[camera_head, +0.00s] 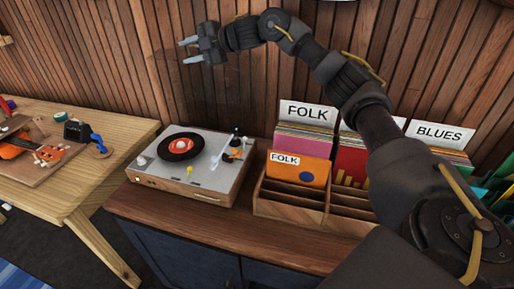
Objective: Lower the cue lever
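A record player (152,179) with a grey top and wooden sides sits on the brown cabinet. A black record (172,154) with a red label lies on its platter. The tonearm (222,150) stands at the right of the deck, with small orange parts (235,153) at its base. A small yellow knob-like piece (189,169) stands near the front of the deck. I cannot tell which small part is the cue lever, or its position. My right gripper (182,52) is open and empty, high above the player near the wall. My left gripper is out of view.
A wooden record bin (290,211) with sleeves and FOLK (308,113) and BLUES (438,133) cards stands right of the player. My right arm crosses above it. A wooden workbench (80,187) with tools is at left. The slatted wall (110,50) is behind.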

